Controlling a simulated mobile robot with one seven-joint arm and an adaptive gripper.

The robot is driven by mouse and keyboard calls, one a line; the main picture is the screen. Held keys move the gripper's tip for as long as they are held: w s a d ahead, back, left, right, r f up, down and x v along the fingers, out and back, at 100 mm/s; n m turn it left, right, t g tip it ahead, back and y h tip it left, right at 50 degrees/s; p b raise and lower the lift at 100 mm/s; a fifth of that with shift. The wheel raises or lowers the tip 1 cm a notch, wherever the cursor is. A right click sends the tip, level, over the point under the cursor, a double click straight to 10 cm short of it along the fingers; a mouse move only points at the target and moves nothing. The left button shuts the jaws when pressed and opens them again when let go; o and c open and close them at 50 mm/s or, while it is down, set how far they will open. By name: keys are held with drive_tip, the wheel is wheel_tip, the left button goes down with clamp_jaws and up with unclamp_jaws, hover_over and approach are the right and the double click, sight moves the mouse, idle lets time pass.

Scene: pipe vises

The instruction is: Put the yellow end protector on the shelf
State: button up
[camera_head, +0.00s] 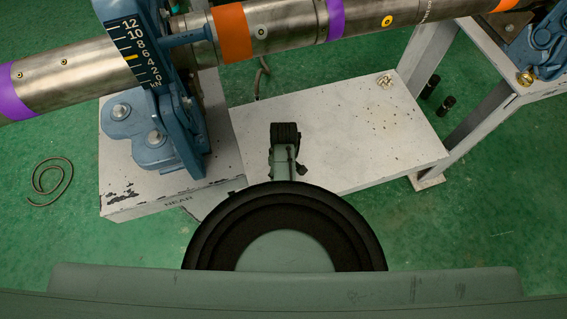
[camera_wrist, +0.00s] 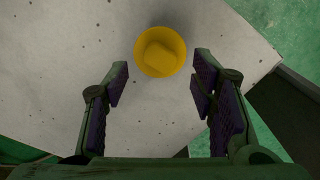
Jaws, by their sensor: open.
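The yellow end protector (camera_wrist: 160,52), a round cup-like cap, shows in the wrist view over the pale, speckled shelf (camera_wrist: 70,60), and appears to rest on it. My gripper (camera_wrist: 160,82) is open and empty. Its two dark-padded fingers stand apart, left and right of the protector's line, with the protector just beyond the tips in the picture and apart from both. In the head view the white shelf (camera_head: 345,130) lies between the vise stands, and my arm reaches over it. The protector cannot be seen there; my arm likely hides it.
A steel pipe (camera_head: 290,28) with orange and purple bands crosses above the shelf, held in a blue vise (camera_head: 180,130) at left. Another blue vise (camera_head: 545,45) stands at right. Small black cylinders (camera_head: 447,105) stand on the green floor. The shelf's right part is largely clear.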

wheel_tip(320, 180, up, 8)
drive_tip(key=shift+d, duration=0.1)
idle(0.4)
